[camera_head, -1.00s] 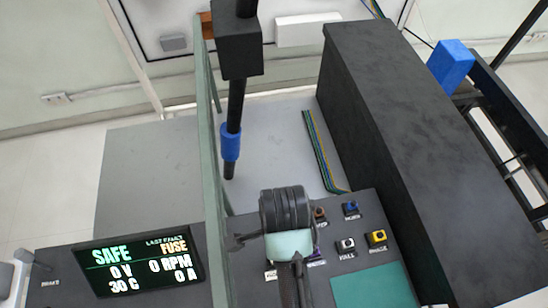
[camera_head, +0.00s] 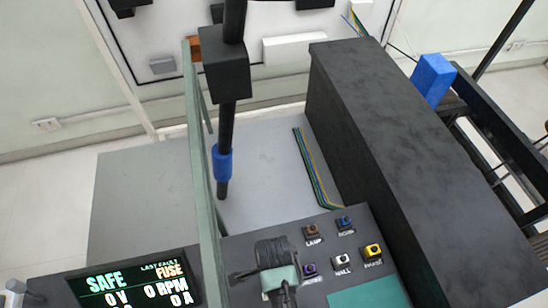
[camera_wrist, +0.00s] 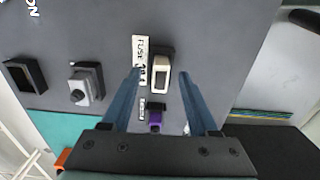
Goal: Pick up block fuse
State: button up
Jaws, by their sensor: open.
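The block fuse (camera_wrist: 161,76) is a cream-white block in a dark holder beside a white FUSE label, in the upper middle of the wrist view. My gripper (camera_wrist: 161,82) is open. Its two blue-grey fingers reach toward the holder, one on each side of the block in the picture. I see no contact, and the height gap is hard to judge. In the head view my wrist covers the panel around the fuse, so the fuse is hidden there.
A purple block (camera_wrist: 154,119) sits just below the fuse. A grey switch (camera_wrist: 84,87) and a dark square socket (camera_wrist: 22,75) lie left. In the head view, brown, blue, white and yellow (camera_head: 372,251) blocks stand right of my wrist, and a green frame post (camera_head: 205,200) stands left.

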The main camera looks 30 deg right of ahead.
jog(key=shift+c, duration=0.2)
grip_shut()
dwell(0.4)
